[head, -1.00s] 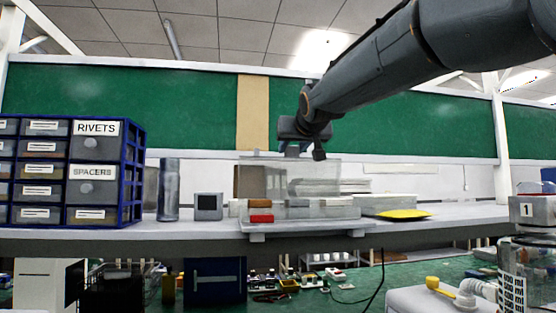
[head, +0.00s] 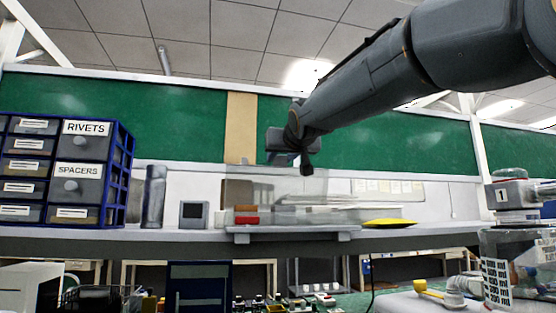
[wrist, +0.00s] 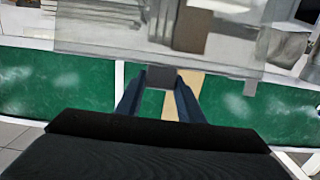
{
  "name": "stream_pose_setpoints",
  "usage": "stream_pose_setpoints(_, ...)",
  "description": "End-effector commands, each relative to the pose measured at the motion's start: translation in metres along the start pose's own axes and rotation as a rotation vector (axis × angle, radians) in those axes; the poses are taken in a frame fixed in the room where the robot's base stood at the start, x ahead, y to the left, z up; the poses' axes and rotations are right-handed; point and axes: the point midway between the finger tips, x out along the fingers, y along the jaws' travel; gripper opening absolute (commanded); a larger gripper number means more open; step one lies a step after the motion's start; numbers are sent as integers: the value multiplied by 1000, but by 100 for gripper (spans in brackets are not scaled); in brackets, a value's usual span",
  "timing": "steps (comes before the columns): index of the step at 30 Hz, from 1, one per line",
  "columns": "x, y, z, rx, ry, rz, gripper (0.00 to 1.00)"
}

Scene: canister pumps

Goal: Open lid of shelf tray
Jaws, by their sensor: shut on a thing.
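The shelf tray (head: 300,229) is a clear, low tray on the shelf. Its clear lid (head: 312,188) stands raised above it, close to upright, with the boxes behind showing through. My gripper (head: 291,158) is at the lid's upper edge. In the wrist view the lid (wrist: 110,40) is a see-through sheet, and my gripper (wrist: 161,88) is shut on the small grey tab at its edge. A red block (head: 246,220) and an orange block (head: 246,208) show at the tray's left. The lid's hinge is too blurred to make out.
A blue drawer cabinet (head: 60,170) stands at the left of the shelf, with a grey cylinder (head: 153,196) and a small grey box (head: 194,214) beside it. A yellow item (head: 389,223) lies right of the tray. A green board (head: 400,145) is behind.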

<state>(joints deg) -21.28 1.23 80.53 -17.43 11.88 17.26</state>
Motion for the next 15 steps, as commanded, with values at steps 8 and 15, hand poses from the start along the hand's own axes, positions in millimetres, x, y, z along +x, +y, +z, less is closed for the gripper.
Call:
stream_pose_setpoints(8,0,0,0,0,0,0,53)
stream_pose_setpoints(15,-1,0,0,0,0,-1,53)
